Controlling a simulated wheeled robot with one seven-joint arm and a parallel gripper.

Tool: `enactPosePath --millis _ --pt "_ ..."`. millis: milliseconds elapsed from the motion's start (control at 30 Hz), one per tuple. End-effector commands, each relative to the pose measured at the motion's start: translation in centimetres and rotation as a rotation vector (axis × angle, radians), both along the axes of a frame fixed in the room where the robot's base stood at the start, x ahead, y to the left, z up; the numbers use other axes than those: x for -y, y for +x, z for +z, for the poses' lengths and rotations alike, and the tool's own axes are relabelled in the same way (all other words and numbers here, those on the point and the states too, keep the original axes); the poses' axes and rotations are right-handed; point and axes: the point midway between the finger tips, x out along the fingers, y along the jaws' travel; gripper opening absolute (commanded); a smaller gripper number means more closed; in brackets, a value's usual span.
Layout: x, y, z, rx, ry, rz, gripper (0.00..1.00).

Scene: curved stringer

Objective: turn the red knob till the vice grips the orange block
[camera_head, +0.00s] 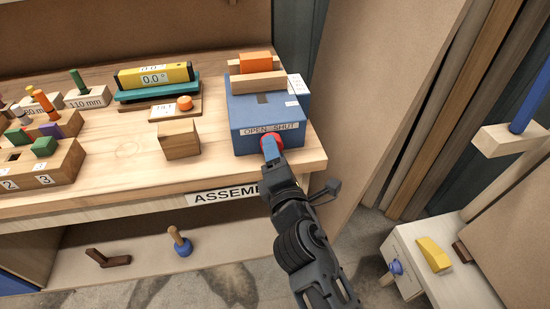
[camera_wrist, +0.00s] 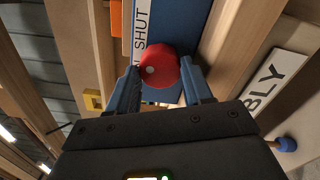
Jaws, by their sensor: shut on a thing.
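The blue vice (camera_head: 254,109) stands at the right end of the workbench, with an "OPEN SHUT" label on its front. The orange block (camera_head: 255,62) sits upright between the wooden jaws (camera_head: 258,81) on top of the vice. From here I cannot tell whether both jaws touch it. The red knob (camera_head: 278,139) is on the vice's front face, partly hidden by my gripper (camera_head: 270,148). In the wrist view the red knob (camera_wrist: 159,66), with a pale dot, lies between the two blue fingers of my gripper (camera_wrist: 160,78), which is shut on it.
A wooden block (camera_head: 179,139) stands left of the vice. A plate with an orange button (camera_head: 184,103) and a yellow level (camera_head: 154,76) lie behind it. A brown panel rises close on the vice's right. The shelf below holds a blue-based peg (camera_head: 180,242).

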Motion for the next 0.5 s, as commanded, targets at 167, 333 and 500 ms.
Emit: enactPosePath --millis 167,333,500 --pt "0.09 0.01 -0.35 -0.046 0.159 -0.002 0.20" --pt "0.09 0.01 -0.42 -0.091 0.315 -0.002 0.20" --pt "0.11 0.03 -0.48 -0.136 0.470 -0.002 0.20"
